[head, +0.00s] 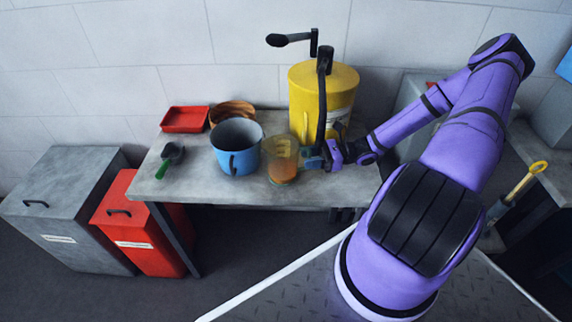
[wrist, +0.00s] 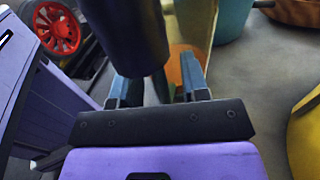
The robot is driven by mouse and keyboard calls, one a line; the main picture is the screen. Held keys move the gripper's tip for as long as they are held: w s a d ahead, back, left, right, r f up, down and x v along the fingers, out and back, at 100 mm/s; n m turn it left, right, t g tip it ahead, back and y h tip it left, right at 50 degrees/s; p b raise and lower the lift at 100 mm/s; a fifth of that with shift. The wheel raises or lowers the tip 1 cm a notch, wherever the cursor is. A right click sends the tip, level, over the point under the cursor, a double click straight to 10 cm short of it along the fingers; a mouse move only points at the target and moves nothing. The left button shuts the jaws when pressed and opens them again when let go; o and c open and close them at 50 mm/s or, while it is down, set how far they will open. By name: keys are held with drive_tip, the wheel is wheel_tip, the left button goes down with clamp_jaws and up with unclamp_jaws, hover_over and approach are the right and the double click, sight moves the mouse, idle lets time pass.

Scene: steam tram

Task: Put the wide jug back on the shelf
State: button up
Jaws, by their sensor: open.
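A wide clear, amber-tinted jug (head: 283,161) with orange at its base stands upright near the table's front edge. A blue vessel with a side handle (head: 236,148) stands just left of it. I cannot tell for certain which one is the wide jug. My gripper (head: 312,158) is at the right side of the clear jug, low over the table, with its jaws apart. In the wrist view my gripper (wrist: 158,88) points at the clear jug (wrist: 188,25), partly hidden by a dark cylinder; contact is unclear. I cannot identify the shelf.
A yellow drum with a black crank (head: 323,92) stands behind my gripper. A red tray (head: 185,119), a brown bowl (head: 232,112) and a green-handled scoop (head: 170,160) lie on the table (head: 205,188). Grey (head: 70,205) and red bins (head: 140,225) stand at left.

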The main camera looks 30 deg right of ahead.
drive_tip(key=shift+a, duration=0.15)
clamp_jaws()
drive_tip(key=shift+w+r, duration=0.1)
drive_tip(key=shift+r, duration=0.25)
idle(0.3)
